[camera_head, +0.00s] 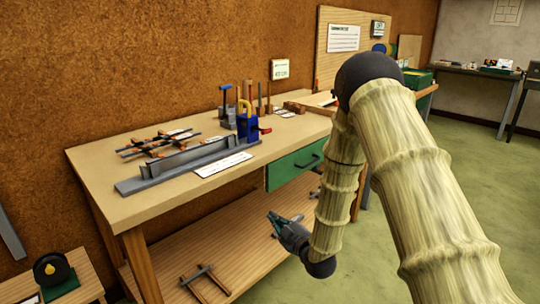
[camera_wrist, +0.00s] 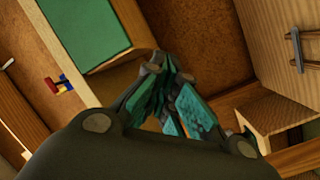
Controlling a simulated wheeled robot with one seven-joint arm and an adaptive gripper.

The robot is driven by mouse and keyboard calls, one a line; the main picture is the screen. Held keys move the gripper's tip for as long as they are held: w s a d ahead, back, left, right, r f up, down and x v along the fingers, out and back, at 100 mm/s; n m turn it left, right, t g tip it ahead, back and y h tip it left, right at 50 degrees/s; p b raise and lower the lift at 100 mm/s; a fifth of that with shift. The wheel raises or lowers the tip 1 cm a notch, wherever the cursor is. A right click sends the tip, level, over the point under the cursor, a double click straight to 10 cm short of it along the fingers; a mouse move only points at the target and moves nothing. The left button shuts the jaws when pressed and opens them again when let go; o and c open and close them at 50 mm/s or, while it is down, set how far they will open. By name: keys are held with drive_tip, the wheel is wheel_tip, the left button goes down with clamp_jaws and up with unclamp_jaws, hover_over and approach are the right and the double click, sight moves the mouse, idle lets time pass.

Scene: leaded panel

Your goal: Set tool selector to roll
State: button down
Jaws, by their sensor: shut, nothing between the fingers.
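I cannot make out a control marked as the tool selector or any "roll" setting. A black round piece with a yellow mark (camera_head: 52,270) sits on a green base on a low wooden stand at the lower left, and I cannot tell what it is. A blue disc (camera_head: 378,48) shows on the upright board, partly hidden by my arm. My gripper (camera_head: 275,222) is shut and empty, in front of the workbench, below the level of its top. In the wrist view the teal finger pads (camera_wrist: 178,100) are close together with nothing between them.
The workbench (camera_head: 105,160) carries a grey channel fixture (camera_head: 185,163), clamps (camera_head: 158,142) and a blue tool with a red handle (camera_head: 248,125). A green drawer (camera_head: 295,167) is under its top. The lower shelf (camera_head: 225,260) holds another clamp. Green floor is open at right.

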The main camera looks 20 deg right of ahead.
drive_tip(key=w+d+r+n+t+y+b, duration=0.1)
drive_tip(key=d+r+n+t+y+b, duration=0.2)
drive_tip(key=r+n+b, duration=0.3)
drive_tip(key=w+d+r+n+t+y+b, duration=0.2)
drive_tip(key=d+r+n+t+y+b, duration=0.1)
drive_tip(key=b, duration=0.9)
drive_tip(key=shift+r+n+t+y, duration=0.5)
drive_tip(key=shift+r+n+y, duration=0.9)
drive_tip(key=shift+r, duration=0.5)
drive_tip(key=b, duration=0.5)
approach(260, 129)
drive_tip(key=r, duration=0.1)
drive_tip(key=a+r, duration=0.1)
drive_tip(key=r, duration=0.1)
drive_tip(key=w+r, duration=0.1)
drive_tip(key=shift+w+a+r, duration=0.1)
drive_tip(key=shift+a+r, duration=0.05)
drive_tip(key=shift+a, duration=0.05)
drive_tip(key=shift+r, duration=0.1)
drive_tip(key=shift+r+p, duration=0.1)
drive_tip(key=shift+p, duration=0.2)
drive_tip(key=shift+r, duration=0.1)
